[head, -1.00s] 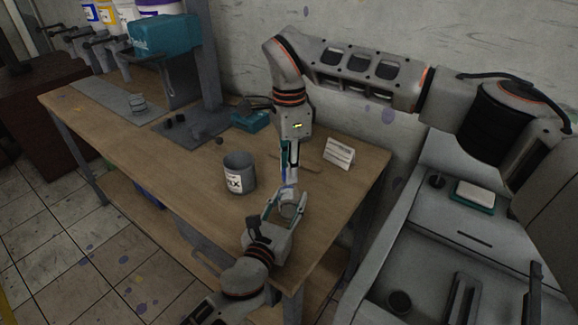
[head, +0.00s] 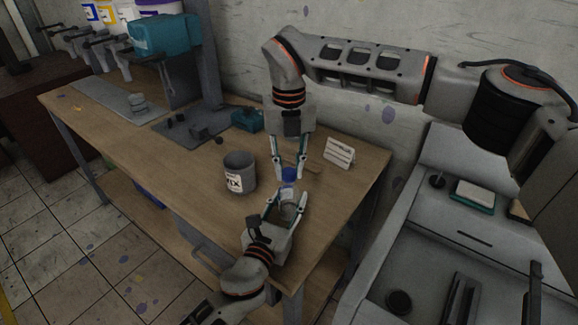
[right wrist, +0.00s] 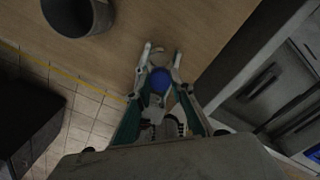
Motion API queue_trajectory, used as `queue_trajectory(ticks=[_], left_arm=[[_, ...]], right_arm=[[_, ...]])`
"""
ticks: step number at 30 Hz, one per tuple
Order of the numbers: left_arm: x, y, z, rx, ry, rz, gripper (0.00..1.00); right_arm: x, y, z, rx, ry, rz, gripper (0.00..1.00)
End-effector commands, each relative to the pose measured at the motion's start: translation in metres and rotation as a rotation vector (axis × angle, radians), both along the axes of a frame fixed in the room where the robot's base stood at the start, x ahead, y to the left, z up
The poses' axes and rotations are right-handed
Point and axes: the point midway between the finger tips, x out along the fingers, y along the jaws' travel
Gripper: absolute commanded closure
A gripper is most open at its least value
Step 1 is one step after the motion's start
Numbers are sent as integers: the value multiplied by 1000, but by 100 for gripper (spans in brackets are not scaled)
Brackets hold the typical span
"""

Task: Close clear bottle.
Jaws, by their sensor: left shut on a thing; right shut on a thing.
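The clear bottle (head: 287,193) stands upright near the right end of the workbench, and its lower part is hidden by my left gripper. My left gripper (head: 287,208) is shut on the bottle from the near side. The blue cap (head: 289,175) is at the bottle's top. My right gripper (head: 290,172) points down from above, with its fingers shut on the cap. In the right wrist view, the cap (right wrist: 160,80) sits between the fingers. I cannot tell whether the cap is fully seated on the bottle.
A dark grey labelled cup (head: 240,173) stands just left of the bottle. A white card stand (head: 339,153) is to the right. A teal device (head: 246,119) and small dark pieces (head: 200,131) lie farther back. The bench's front middle is clear.

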Motion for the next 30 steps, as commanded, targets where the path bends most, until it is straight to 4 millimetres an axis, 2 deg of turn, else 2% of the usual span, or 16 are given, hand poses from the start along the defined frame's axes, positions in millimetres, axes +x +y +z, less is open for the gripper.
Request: queue_trajectory(ticks=[6, 12, 17, 18, 20, 30], left_arm=[[0, 0, 0, 0, 0, 0, 100], [0, 0, 0, 0, 0, 0, 100], [0, 0, 0, 0, 0, 0, 100], [0, 0, 0, 0, 0, 0, 100], [0, 0, 0, 0, 0, 0, 100], [0, 0, 0, 0, 0, 0, 100]], right_arm=[[0, 0, 0, 0, -1, -388, 100], [0, 0, 0, 0, -1, -704, 100], [0, 0, 0, 0, -1, -714, 100], [0, 0, 0, 0, -1, -713, 71], [0, 0, 0, 0, -1, -713, 59], [0, 0, 1, 0, -1, -711, 59]])
